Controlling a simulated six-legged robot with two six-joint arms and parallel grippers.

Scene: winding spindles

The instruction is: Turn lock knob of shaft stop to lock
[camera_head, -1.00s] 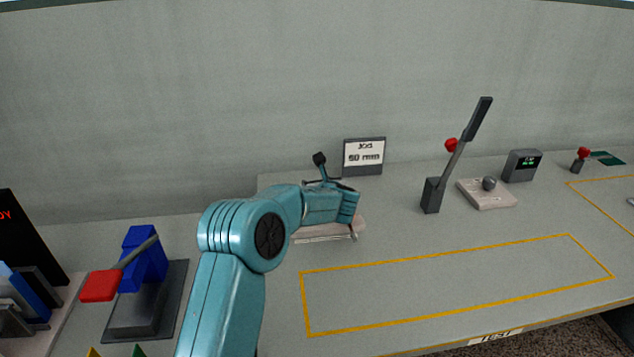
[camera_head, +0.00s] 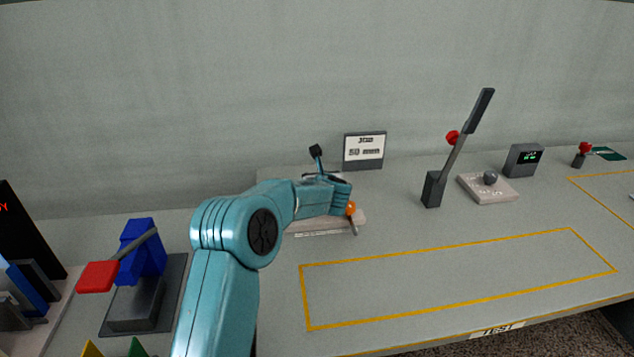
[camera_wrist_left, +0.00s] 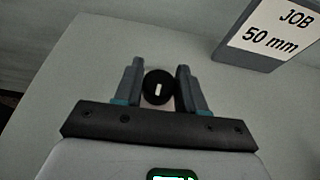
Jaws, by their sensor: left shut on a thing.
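My left gripper (camera_wrist_left: 160,86) is shut on a black round knob (camera_wrist_left: 158,90) with a short white mark, which shows between the two fingers in the left wrist view. In the head view my left gripper (camera_head: 340,196) is over a pale fixture (camera_head: 322,230) near the back of the table and hides much of it. An orange ball (camera_head: 351,208) shows beside the gripper, above a thin grey rod. The knob itself is hidden in the head view. My right gripper is not in view.
A JOB 50 mm sign (camera_head: 364,150) stands just behind the fixture. To the right are a long lever (camera_head: 458,150), a pale block with a grey ball (camera_head: 487,190) and a small display (camera_head: 523,160). A blue device with a red handle (camera_head: 140,250) stands left. The yellow-outlined area is clear.

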